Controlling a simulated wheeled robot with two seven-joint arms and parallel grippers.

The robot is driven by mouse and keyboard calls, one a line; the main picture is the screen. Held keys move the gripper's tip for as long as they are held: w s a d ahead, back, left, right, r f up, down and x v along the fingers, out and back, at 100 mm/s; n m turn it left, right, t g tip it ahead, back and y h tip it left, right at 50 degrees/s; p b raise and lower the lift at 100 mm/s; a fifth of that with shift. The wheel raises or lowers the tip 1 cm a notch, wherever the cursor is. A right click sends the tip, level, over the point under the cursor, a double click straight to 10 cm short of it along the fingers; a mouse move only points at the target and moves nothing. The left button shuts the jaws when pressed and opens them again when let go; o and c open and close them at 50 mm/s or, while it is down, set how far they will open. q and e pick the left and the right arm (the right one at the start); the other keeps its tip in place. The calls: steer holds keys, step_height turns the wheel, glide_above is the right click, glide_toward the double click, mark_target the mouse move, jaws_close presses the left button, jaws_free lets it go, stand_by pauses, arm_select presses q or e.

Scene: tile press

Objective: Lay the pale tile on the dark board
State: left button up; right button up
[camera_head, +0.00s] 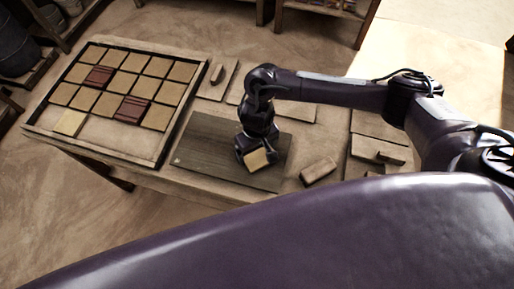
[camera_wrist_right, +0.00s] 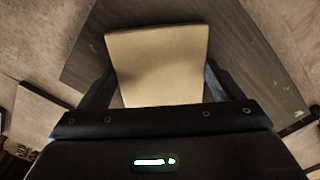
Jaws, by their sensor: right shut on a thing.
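The pale tile (camera_head: 257,159) is between the fingers of my right gripper (camera_head: 252,156), over the dark board (camera_head: 205,150). In the right wrist view the pale tile (camera_wrist_right: 158,62) fills the space between the fingers of the right gripper (camera_wrist_right: 158,85), which is shut on it. The dark board (camera_wrist_right: 85,50) spreads out behind the tile there. I cannot tell whether the tile touches the board or is just above it. My left gripper does not show; a large dark part of my own body covers the bottom of the head view.
A framed tray (camera_head: 100,153) of pale and dark red tiles stands left of the board. A loose block (camera_head: 319,171) lies right of the board, and a wooden piece with a dark handle (camera_head: 217,76) lies behind it. Shelving (camera_head: 325,12) stands at the back.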

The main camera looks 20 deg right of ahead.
mark_target(257, 153)
steer(key=o, duration=0.7)
steer(key=shift+f, duration=0.1)
steer(key=shift+o, duration=1.3)
arm_select(q)
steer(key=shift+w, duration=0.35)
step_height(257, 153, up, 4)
steer(key=p, duration=0.4)
arm_select(e)
step_height(257, 153, up, 12)
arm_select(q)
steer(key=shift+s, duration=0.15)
arm_select(e)
steer(key=shift+s, duration=0.15)
